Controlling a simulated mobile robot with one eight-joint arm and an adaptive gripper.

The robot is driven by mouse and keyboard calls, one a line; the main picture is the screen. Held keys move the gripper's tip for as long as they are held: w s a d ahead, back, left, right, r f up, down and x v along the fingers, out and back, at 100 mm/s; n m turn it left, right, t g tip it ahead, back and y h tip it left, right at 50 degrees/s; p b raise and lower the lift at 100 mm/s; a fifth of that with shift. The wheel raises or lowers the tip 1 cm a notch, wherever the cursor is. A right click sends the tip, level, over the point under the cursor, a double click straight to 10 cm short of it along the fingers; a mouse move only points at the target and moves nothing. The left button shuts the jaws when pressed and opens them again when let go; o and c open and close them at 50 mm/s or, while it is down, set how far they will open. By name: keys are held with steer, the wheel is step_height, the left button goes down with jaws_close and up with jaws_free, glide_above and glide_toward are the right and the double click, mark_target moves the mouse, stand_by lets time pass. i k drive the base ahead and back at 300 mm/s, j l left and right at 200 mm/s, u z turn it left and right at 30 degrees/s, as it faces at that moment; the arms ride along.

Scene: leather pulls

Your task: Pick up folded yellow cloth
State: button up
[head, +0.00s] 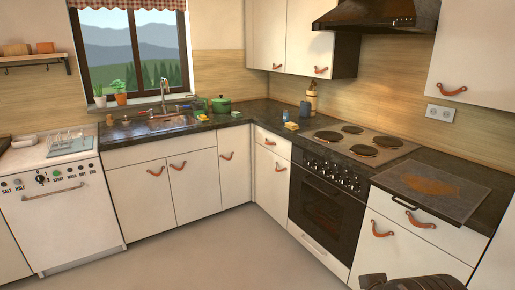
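A small yellow item (291,126) lies on the dark counter between the corner and the stove; it may be the folded cloth, but it is too small to tell for sure. A second yellow patch (203,117) shows beside the sink, near the green pot, and I cannot tell whether it is a cloth or a sponge. My gripper's fingers are not in view. A dark shape cut off at the bottom right edge may be part of my arm. It is far from both yellow items.
A blue mug (305,108) and a wooden holder (312,94) stand behind the first yellow item. The stove (345,131) is to its right, with a dark board (433,183) beyond. A green pot (221,104) stands near the sink (165,122). The floor (215,262) is clear.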

mark_target(292, 127)
steer(key=i+j+u, duration=0.1)
steer(key=i+u, duration=0.25)
steer(key=i, duration=1.85)
steer(key=i+j+z, duration=0.15)
steer(key=i+z, duration=0.3)
steer(key=i+j+z, duration=0.35)
steer(key=i+z, duration=0.15)
steer(key=i+j+z, duration=0.9)
steer(key=j, duration=0.35)
steer(key=i+j+z, duration=0.25)
steer(key=j+z, duration=0.25)
steer(key=j, duration=0.2)
